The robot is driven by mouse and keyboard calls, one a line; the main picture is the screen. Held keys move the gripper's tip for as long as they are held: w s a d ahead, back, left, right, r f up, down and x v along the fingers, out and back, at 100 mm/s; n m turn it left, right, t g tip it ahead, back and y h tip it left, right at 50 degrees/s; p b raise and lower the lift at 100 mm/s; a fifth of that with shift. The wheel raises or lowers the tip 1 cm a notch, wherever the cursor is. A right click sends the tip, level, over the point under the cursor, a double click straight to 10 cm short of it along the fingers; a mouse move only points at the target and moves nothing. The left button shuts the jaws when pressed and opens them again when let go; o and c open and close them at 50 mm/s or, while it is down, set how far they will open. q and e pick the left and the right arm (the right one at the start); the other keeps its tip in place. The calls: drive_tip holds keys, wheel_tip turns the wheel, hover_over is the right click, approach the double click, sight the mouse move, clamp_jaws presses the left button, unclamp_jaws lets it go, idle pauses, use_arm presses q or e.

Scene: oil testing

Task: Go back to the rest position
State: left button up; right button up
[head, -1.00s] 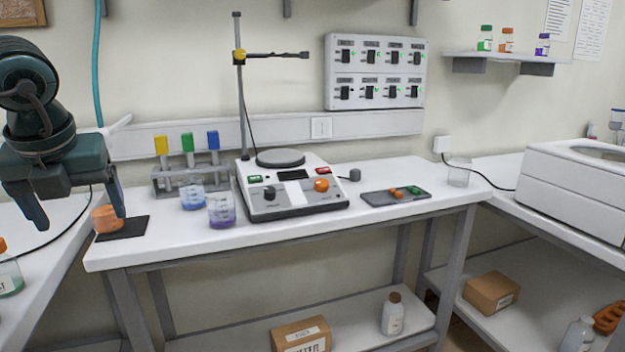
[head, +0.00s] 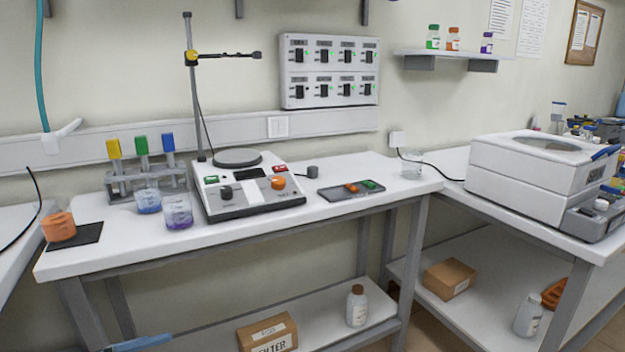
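Neither of my grippers shows in the head view now. An orange beaker (head: 59,227) stands upright on the black mat (head: 89,234) at the left end of the white table (head: 250,228), with nothing touching it from above. A blue-liquid beaker (head: 148,201) and a purple-liquid beaker (head: 178,212) stand to the right of it. A hotplate stirrer (head: 250,190) with an upright stand (head: 195,90) sits at the table's middle.
A rack (head: 122,186) of yellow-, green- and blue-capped tubes stands behind the beakers. A grey tray (head: 335,195) and a clear beaker (head: 412,166) are at the right. A white machine (head: 530,180) fills the right bench. Boxes and bottles sit on the lower shelves.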

use_arm(q)
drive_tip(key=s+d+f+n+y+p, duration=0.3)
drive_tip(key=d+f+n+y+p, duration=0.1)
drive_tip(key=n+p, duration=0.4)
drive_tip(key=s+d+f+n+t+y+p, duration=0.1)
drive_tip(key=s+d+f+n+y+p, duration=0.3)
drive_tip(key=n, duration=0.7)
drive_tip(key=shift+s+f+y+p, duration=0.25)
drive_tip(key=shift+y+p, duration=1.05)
drive_tip(key=shift+p, duration=0.75)
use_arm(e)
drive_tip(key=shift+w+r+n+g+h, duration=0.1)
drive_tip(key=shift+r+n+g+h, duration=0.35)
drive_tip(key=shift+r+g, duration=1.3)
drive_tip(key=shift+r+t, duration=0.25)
